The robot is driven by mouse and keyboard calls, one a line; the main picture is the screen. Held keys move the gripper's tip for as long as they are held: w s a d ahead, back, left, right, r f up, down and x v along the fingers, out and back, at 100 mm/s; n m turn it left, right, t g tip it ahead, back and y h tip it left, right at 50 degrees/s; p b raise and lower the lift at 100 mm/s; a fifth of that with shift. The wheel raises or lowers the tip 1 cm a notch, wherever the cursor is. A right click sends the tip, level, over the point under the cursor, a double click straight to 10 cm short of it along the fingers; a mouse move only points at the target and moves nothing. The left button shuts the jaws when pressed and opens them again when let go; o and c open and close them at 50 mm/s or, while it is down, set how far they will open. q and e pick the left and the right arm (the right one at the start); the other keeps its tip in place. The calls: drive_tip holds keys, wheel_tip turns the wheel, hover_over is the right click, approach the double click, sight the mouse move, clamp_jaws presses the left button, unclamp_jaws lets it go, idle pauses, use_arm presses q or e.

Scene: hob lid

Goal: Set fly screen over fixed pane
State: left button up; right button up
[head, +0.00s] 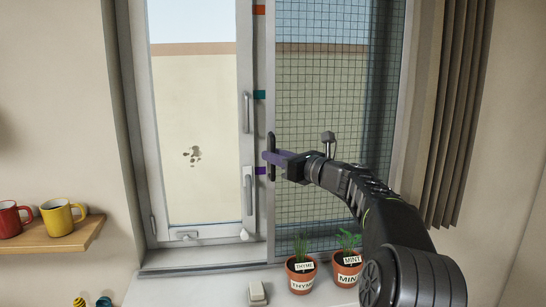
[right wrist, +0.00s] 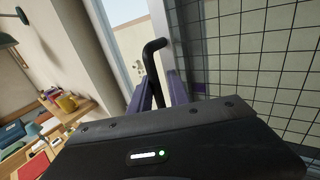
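The fly screen (head: 310,115), a dark mesh in a pale frame, stands over the right half of the window. Its upright black bar handle (head: 271,157) is on the frame's left edge. The fixed pane is not clearly told apart behind the mesh. My right gripper (head: 268,158) is at this handle, with purple fingers. In the right wrist view, the handle (right wrist: 152,60) runs down between the two fingers (right wrist: 160,88). Whether both fingers press on it cannot be told. My left gripper is out of view.
The left sash (head: 195,130) has a pale handle and a splotch on its glass. Potted thyme (head: 301,274) and mint (head: 347,268) and a small pale block (head: 257,294) stand on the sill. A shelf (head: 45,237) holds mugs at left. A brown curtain (head: 460,110) hangs at right.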

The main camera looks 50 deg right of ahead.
drive_tip(key=shift+s, duration=0.1)
idle(0.4)
drive_tip(key=s+b, duration=0.2)
drive_tip(key=s, duration=0.5)
drive_tip(key=shift+s+a+b, duration=0.25)
drive_tip(key=shift+s+b, duration=0.05)
drive_tip(key=shift+b, duration=0.05)
